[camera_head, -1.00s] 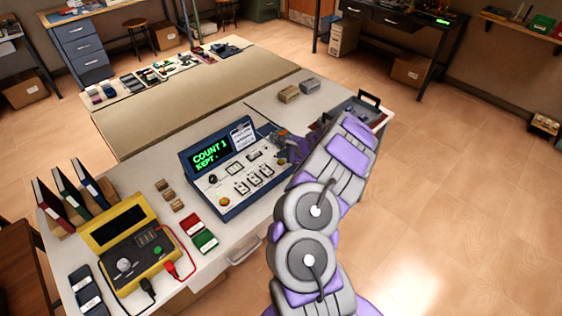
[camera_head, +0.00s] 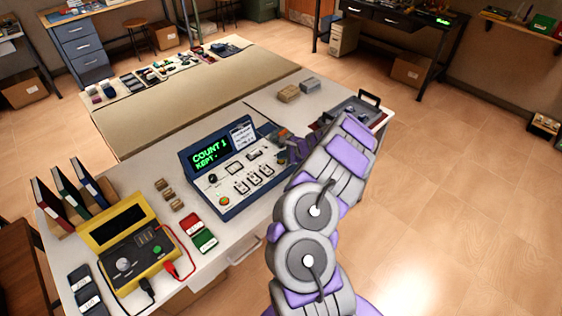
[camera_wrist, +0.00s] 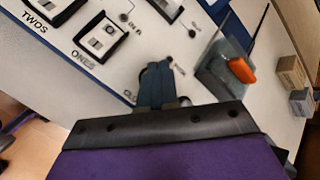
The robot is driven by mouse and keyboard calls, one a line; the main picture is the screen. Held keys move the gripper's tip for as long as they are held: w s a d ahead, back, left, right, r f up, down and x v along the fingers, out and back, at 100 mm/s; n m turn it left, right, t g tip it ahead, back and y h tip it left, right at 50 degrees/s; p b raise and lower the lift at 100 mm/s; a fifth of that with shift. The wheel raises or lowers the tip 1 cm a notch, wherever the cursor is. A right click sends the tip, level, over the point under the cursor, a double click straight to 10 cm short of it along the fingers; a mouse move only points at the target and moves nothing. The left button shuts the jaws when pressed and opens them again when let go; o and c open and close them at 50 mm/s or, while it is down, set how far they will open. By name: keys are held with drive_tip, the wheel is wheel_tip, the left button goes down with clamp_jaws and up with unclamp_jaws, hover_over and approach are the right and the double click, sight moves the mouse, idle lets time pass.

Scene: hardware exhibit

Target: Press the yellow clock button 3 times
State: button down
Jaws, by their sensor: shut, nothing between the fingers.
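The blue console (camera_head: 232,205) stands on the white bench in the head view, its green display (camera_head: 210,153) reading "COUNT 1 KEPT". In the wrist view its pale panel (camera_wrist: 105,72) shows switches labelled "TWOS" and "ONES", and a partly covered label starting "CLO". My gripper (camera_wrist: 155,72) is shut and empty, its fingertips over the panel beside that label. It also shows at the console's right side in the head view (camera_head: 292,150). I cannot make out the yellow clock button; the fingers cover that part of the panel. Whether the tips touch the panel is unclear.
A grey block with an orange part (camera_wrist: 241,70) sits close to the right of my fingers. Grey-brown boxes (camera_head: 289,93) stand behind. A yellow meter (camera_head: 145,262) with cables and red and green blocks (camera_head: 205,241) lie to the left. A tray (camera_head: 358,108) is at the right.

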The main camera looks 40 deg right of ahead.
sight(283, 162)
drive_tip(key=shift+f+b, duration=0.3)
drive_tip(key=shift+f, duration=0.15)
idle(0.8)
drive_tip(key=shift+r, duration=0.1)
drive_tip(key=shift+r+p, duration=0.7)
drive_tip(key=shift+r, duration=0.1)
drive_tip(key=shift+r, duration=0.1)
drive_tip(key=shift+r+p, duration=2)
drive_tip(key=shift+r, duration=0.45)
idle(0.7)
